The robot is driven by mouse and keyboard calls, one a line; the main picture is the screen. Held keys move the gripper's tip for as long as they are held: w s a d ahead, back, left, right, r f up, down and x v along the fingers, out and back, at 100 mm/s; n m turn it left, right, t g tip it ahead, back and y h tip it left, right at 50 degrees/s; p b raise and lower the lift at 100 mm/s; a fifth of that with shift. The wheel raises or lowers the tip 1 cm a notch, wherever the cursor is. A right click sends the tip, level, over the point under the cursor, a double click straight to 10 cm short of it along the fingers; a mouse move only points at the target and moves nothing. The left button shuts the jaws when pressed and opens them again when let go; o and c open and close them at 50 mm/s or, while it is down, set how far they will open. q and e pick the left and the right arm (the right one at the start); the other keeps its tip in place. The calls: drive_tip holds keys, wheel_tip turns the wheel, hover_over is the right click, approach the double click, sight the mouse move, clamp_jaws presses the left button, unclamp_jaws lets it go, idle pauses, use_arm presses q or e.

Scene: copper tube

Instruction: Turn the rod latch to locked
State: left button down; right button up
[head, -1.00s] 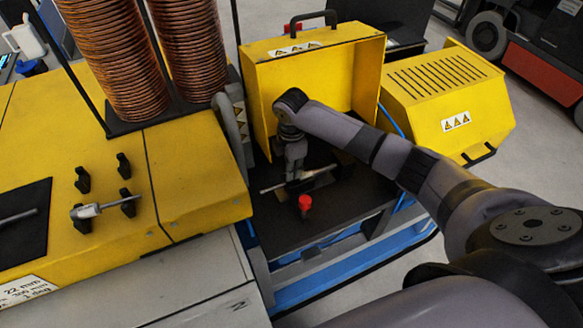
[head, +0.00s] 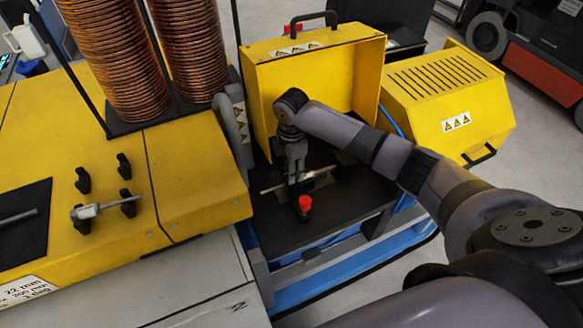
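A thin, pale metal rod (head: 321,174) lies across the dark bed of the open yellow housing; it looks like the rod latch. My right gripper (head: 295,181) points down over the rod from above, with its fingertips at or just over the rod's middle. The fingers hide part of the rod, and at this size I cannot tell whether they touch it or how far they are parted. A red knob (head: 305,203) on a black base stands just in front of the rod. My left gripper is not in view.
The yellow housing (head: 360,80) stands behind and beside my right arm. A slotted yellow cover (head: 445,90) is to its right. A yellow machine top (head: 195,175) with black clamps and copper coils (head: 185,50) is at left. The dark bed's front right (head: 350,210) is clear.

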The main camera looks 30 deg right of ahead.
wheel_tip(320, 180, up, 12)
idle(0.4)
idle(0.3)
